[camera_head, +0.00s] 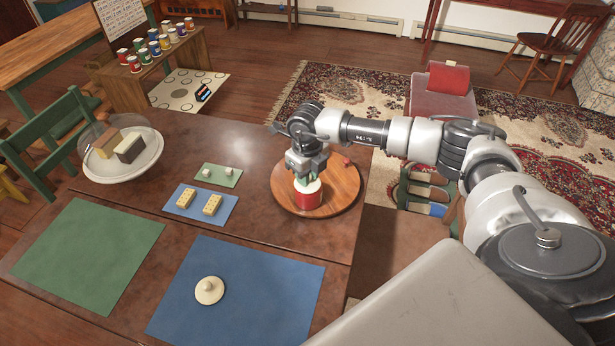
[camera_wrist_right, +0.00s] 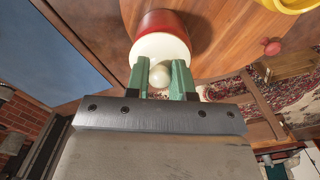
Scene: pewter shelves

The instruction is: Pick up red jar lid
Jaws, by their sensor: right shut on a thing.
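The red jar (camera_head: 308,199) stands upright on a round wooden board. Its cream-white lid (camera_head: 311,185) is on top, partly hidden by my right gripper (camera_head: 304,177). In the right wrist view the lid (camera_wrist_right: 159,46) faces me, with the red jar body (camera_wrist_right: 162,20) behind it and no clear gap between them. The green fingers of my right gripper (camera_wrist_right: 161,82) are shut on the lid's round knob (camera_wrist_right: 159,75). My left gripper is not in view.
Another cream lid with a knob (camera_head: 209,291) lies on the large blue mat (camera_head: 262,268). A small red thing (camera_head: 346,161) is on the round board (camera_head: 345,184). A glass-domed plate (camera_head: 121,167) stands far left. The green mat (camera_head: 88,250) is bare.

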